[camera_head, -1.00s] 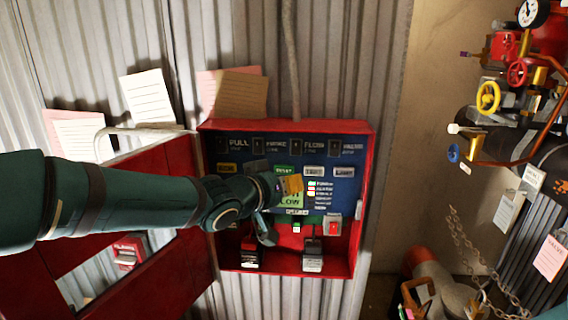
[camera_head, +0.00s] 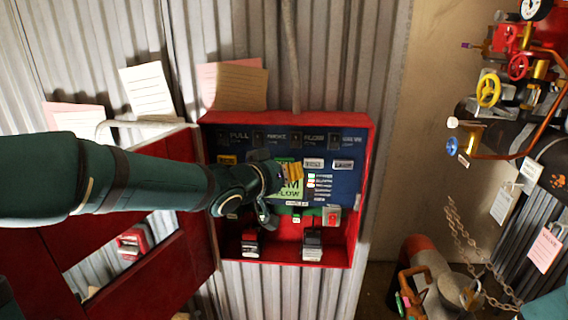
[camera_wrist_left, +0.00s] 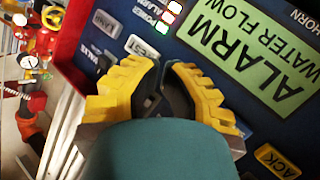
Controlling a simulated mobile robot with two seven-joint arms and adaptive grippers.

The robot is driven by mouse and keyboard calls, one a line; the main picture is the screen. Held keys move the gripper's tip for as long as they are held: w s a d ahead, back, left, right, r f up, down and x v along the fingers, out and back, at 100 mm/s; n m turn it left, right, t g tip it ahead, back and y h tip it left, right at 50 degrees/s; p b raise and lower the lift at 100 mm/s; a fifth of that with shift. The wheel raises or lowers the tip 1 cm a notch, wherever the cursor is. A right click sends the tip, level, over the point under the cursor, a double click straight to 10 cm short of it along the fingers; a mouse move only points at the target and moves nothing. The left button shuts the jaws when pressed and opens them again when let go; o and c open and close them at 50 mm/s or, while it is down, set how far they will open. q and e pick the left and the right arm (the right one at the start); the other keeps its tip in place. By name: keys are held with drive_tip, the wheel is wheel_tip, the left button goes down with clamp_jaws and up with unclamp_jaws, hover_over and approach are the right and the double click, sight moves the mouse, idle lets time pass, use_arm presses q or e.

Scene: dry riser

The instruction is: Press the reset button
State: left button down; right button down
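The red alarm box (camera_head: 370,135) hangs open on the corrugated wall, with a blue panel inside. The green reset button (camera_head: 284,159) is in the upper button row, mostly hidden by my left gripper. My left gripper (camera_head: 292,171) is at the panel, its yellow fingertips over the lower part of that button and the top of the green alarm screen (camera_head: 292,188). In the left wrist view the fingertips (camera_wrist_left: 166,66) are together with nothing between them, and the reset button is hidden behind them. I cannot tell whether they touch the panel. My right gripper is out of view.
A yellow ACK button (camera_wrist_left: 277,160) and a white button (camera_wrist_left: 142,47) flank the fingers. A red switch (camera_head: 332,216) and two black blocks sit lower in the box. The red door (camera_head: 150,270) is swung left below my arm. Pipes and valves (camera_head: 488,90) stand right.

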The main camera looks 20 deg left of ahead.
use_arm(q)
drive_tip(key=shift+w, duration=0.1)
idle(0.7)
drive_tip(key=shift+w+a+p, duration=0.1)
drive_tip(key=shift+w+p, duration=0.2)
drive_tip(key=shift+p, duration=0.1)
drive_tip(key=shift+w+a+p, duration=0.15)
drive_tip(key=shift+w+p, duration=0.25)
drive_tip(key=shift+w, duration=0.1)
idle(0.7)
drive_tip(key=shift+s, duration=0.15)
drive_tip(key=shift+s+d+b, duration=0.25)
drive_tip(key=shift+s+b, duration=0.2)
drive_tip(key=shift+s, duration=0.35)
drive_tip(key=shift+s+d+b, duration=0.2)
drive_tip(key=shift+s+b, duration=0.2)
drive_tip(key=shift+s, duration=0.4)
drive_tip(key=shift+s+d+b, duration=0.15)
drive_tip(key=shift+s+b, duration=0.25)
drive_tip(key=shift+s, duration=0.4)
drive_tip(key=shift+s+d+b, duration=0.2)
drive_tip(key=shift+s+b, duration=0.2)
drive_tip(key=shift+s, duration=0.4)
